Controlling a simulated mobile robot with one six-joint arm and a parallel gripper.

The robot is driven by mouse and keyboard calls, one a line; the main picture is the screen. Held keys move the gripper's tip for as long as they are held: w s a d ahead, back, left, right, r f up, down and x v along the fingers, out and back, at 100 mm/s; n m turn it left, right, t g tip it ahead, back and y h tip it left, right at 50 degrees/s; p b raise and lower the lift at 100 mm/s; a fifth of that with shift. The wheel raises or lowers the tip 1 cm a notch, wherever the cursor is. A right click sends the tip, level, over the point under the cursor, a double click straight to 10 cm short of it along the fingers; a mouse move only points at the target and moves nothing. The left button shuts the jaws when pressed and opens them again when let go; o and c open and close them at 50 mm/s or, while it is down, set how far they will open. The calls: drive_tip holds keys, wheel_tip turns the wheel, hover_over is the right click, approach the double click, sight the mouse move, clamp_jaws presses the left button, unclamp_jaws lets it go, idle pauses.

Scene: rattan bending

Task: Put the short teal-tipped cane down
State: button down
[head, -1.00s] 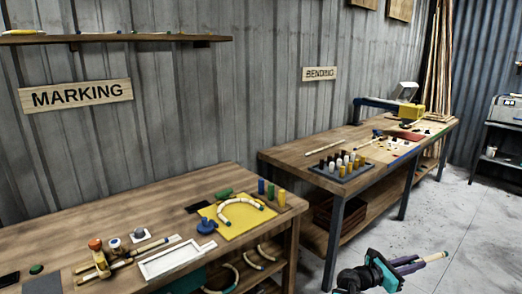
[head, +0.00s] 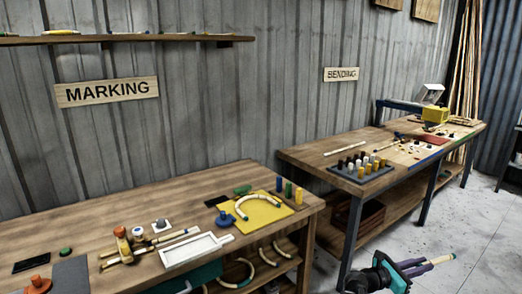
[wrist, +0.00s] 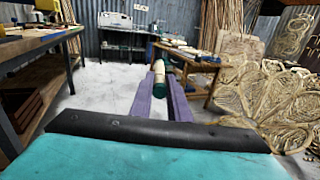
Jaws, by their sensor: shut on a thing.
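My gripper (head: 428,266) is at the lower right of the head view, out over the floor in front of the benches. Its purple fingers are shut on a short pale cane (head: 445,258), whose end sticks out past the fingertips. In the wrist view the cane (wrist: 159,72) lies between the two fingers, pointing away from me, with a dark teal tip (wrist: 160,86) at its near end. The far end of the cane is hard to make out.
The marking bench (head: 95,222) at left holds a white tray (head: 195,249), a yellow board (head: 262,216) with a curved cane, and several pegs and tools. The bending bench (head: 310,157) holds a peg rack (head: 362,172). Rattan coils (wrist: 235,105) stand right in the wrist view.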

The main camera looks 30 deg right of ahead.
drive_tip(key=w+a+n+t, duration=0.6)
drive_tip(key=w+a+t, duration=0.4)
drive_tip(key=w+a, duration=1.75)
drive_tip(key=w+a+n+t+y, duration=0.1)
drive_tip(key=w+a+n+t, duration=0.1)
drive_tip(key=a, duration=1.4)
drive_tip(key=w+a+n+t+y, duration=0.2)
drive_tip(key=a+t, duration=0.1)
drive_tip(key=a, duration=1.3)
drive_tip(key=shift+w+a+r+y, duration=0.2)
drive_tip(key=shift+w+r+y, duration=0.1)
drive_tip(key=shift+r, duration=0.05)
drive_tip(key=shift+a, duration=0.15)
